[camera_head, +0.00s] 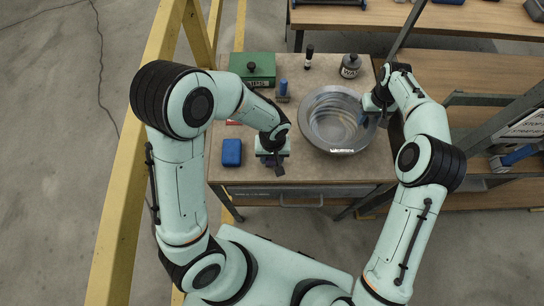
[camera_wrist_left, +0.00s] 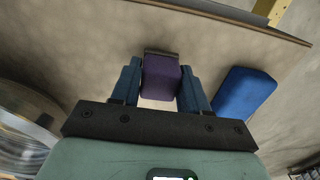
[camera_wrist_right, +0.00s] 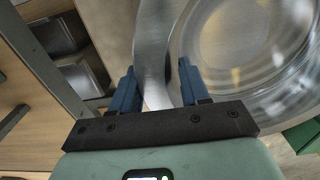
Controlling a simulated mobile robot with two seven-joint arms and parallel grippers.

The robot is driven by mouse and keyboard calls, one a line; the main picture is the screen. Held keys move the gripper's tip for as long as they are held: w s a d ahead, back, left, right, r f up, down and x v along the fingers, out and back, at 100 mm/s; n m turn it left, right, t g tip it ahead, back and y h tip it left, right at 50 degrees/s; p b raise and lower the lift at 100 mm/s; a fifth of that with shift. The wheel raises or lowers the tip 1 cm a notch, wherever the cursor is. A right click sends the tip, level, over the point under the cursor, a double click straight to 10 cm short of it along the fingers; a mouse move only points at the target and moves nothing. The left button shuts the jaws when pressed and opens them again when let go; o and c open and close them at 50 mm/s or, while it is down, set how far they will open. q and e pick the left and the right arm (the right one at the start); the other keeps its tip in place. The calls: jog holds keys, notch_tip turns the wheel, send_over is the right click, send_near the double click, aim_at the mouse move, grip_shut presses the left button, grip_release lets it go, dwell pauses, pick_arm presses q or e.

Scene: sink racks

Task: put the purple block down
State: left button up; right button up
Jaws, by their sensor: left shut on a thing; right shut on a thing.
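The purple block (camera_wrist_left: 161,80) sits between the blue fingers of my left gripper (camera_wrist_left: 163,85) in the left wrist view. That gripper is shut on it, over the near part of the worktable. In the head view the left gripper (camera_head: 276,164) mostly hides the block. I cannot tell whether the block touches the tabletop. My right gripper (camera_head: 374,118) is at the right rim of the round metal basin (camera_head: 312,101). In the right wrist view its fingers (camera_wrist_right: 157,88) are shut on the basin's rim (camera_wrist_right: 153,50).
A blue block (camera_head: 231,152) lies left of the left gripper. A green box (camera_head: 253,68), a blue-topped item (camera_head: 283,90), a dark bottle (camera_head: 309,56) and a grey jar (camera_head: 350,66) stand toward the back. The worktable's (camera_head: 300,172) front strip is bare.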

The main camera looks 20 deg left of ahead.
pick_arm(q)
jog(key=shift+f, duration=0.5)
jog(key=shift+f, duration=0.1)
jog(key=o, duration=0.9)
jog(key=shift+o, duration=0.2)
notch_tip(320, 180, up, 12)
jog(key=shift+d, duration=0.15)
